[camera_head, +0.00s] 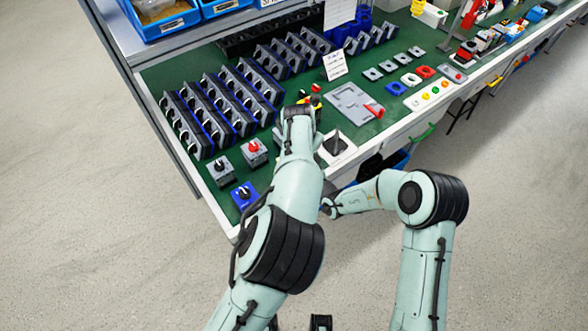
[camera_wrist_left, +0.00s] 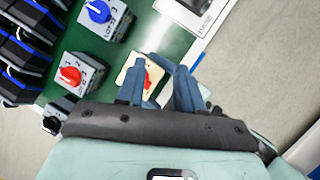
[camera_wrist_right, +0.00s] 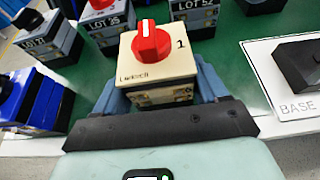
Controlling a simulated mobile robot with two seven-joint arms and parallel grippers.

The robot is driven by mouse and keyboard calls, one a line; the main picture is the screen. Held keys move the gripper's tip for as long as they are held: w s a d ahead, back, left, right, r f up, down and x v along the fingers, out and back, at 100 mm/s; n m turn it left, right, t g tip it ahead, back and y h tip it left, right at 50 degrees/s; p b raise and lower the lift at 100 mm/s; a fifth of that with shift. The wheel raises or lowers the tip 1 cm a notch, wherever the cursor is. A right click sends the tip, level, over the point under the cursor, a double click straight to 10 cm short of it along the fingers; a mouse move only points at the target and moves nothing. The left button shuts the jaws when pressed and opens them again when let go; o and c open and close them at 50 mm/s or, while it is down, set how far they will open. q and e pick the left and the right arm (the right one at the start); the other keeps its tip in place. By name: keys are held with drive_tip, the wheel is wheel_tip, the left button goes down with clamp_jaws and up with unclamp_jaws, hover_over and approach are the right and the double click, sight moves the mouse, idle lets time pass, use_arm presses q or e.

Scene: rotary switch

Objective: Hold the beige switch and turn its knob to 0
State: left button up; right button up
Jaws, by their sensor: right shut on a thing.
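A beige switch (camera_wrist_right: 157,68) with a red knob (camera_wrist_right: 151,43) sits between the fingers of my right gripper (camera_wrist_right: 158,78), which is shut on its sides. The knob's white mark points away from that gripper, and a "1" is printed to the knob's right. The "0" is not readable. In the left wrist view the beige switch (camera_wrist_left: 128,76) lies beyond my left gripper (camera_wrist_left: 154,63). Its fingers are apart, and the red knob (camera_wrist_left: 150,79) shows between them; I cannot tell whether they touch it. In the head view my left arm hides the switch and both fingertips.
Grey switches with a red knob (camera_head: 255,150) and a black knob (camera_head: 221,170) and a blue switch (camera_head: 243,194) stand at the table's near left corner. A white base plate (camera_head: 345,154) is on the right. Rows of dark switch boxes (camera_head: 222,100) fill the left.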

use_arm(q)
drive_tip(key=a+r+m+g+y, duration=0.1)
drive_tip(key=a+r+m+g, duration=0.15)
drive_tip(key=m, duration=0.95)
drive_tip(key=a+r+m+g, duration=0.2)
drive_tip(key=m+g, duration=0.1)
drive_tip(key=m, duration=1)
drive_tip(key=shift+t, duration=0.25)
drive_tip(key=shift+w+d+f, duration=0.1)
drive_tip(key=shift+w+f, duration=0.1)
drive_tip(key=shift+f, duration=2.15)
drive_tip(key=shift+w+d+f, duration=0.1)
drive_tip(key=shift+w+f, duration=0.05)
drive_tip(key=shift+f, duration=2.15)
